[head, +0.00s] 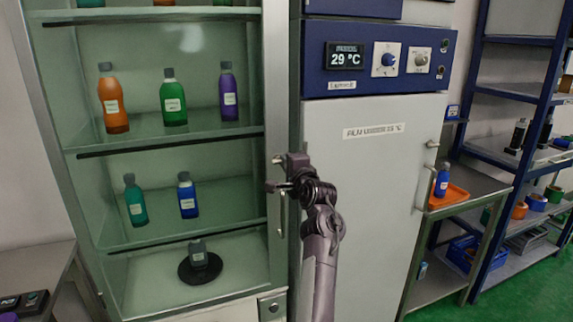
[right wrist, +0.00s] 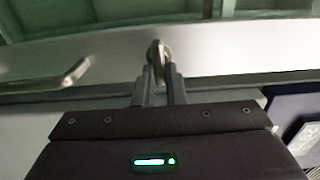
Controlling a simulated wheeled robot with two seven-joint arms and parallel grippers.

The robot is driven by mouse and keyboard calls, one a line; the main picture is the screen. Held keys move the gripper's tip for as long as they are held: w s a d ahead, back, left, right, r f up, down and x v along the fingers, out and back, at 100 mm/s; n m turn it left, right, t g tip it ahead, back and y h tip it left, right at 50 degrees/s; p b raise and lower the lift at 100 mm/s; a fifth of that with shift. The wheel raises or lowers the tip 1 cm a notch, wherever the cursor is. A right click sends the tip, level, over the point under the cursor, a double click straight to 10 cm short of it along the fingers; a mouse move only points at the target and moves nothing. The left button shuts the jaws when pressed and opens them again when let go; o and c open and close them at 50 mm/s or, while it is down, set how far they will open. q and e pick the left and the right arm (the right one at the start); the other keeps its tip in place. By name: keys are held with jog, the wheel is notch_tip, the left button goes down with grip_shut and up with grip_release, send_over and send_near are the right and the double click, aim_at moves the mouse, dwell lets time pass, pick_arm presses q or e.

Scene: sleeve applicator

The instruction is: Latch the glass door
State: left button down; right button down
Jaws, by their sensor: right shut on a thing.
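The glass door (head: 185,148) covers the cabinet at the left in the head view and looks closed against it. Its pale metal frame (head: 273,95) runs down the right side. My right gripper (head: 272,187) is at this frame, beside the door handle (head: 283,220). In the right wrist view its fingers (right wrist: 159,82) are shut on a small rounded metal latch (right wrist: 158,52) at the door's edge. The handle (right wrist: 62,76) shows to the left there, apart from the fingers. The latch's exact angle is hard to tell. My left gripper is not in view.
Bottles, such as an orange one (head: 113,98), stand on the shelves behind the glass. A white incubator (head: 365,180) with a blue control panel (head: 375,60) stands close on the right. Beyond it are a bench with an orange tray (head: 449,196) and blue shelving.

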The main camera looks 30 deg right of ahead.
dwell(0.4)
jog(key=c, duration=1.5)
grip_release()
jog(key=b+v, duration=0.3)
jog(key=v, duration=0.4)
jog(key=shift+s+a, duration=0.1)
jog(key=shift+s, duration=0.25)
jog(key=shift+f, duration=0.1)
